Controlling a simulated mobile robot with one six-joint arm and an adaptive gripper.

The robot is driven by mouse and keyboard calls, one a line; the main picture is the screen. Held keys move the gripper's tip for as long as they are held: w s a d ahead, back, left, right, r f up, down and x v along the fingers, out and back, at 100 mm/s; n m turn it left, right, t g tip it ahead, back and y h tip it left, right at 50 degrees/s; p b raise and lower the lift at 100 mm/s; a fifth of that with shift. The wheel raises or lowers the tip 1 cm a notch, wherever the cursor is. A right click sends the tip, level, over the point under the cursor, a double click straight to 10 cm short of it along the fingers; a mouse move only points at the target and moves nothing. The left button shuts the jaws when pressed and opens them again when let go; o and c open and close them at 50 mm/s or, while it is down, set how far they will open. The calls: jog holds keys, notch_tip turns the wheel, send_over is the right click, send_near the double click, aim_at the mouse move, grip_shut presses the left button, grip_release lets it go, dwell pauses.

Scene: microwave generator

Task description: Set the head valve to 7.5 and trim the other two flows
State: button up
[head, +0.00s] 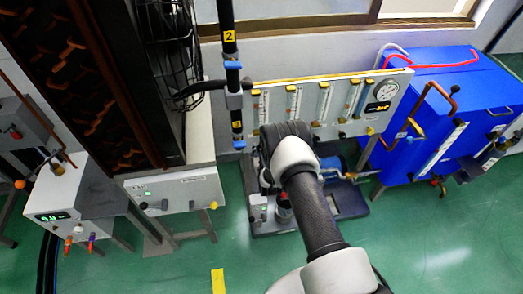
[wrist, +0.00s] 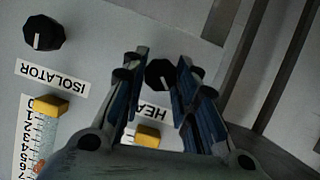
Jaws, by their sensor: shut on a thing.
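In the wrist view, a black knob (wrist: 160,74) sits on a grey panel above a partly covered white label (wrist: 150,110) reading "HEA…". My gripper (wrist: 160,62) is shut on this knob, with a blue-padded finger on each side of it. A second black knob (wrist: 42,33) with a pale pointer line stands apart at upper left, by the "ISOLATOR" label (wrist: 52,74). A numbered flow scale (wrist: 30,130) shows below it; the head scale is hidden by my gripper. In the head view, the flowmeter panel (head: 275,90) has several tubes; my arm hides the gripper there.
A blue cabinet (head: 430,115) with copper pipes stands right of the panel. A grey box with a green display (head: 52,216) and another control box (head: 178,190) stand at left. A black pole (head: 233,100) rises beside the panel. Green floor in front is mostly clear.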

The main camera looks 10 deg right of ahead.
jog(key=o, duration=1.1)
jog(key=shift+s, duration=0.1)
jog(key=v, duration=1.2)
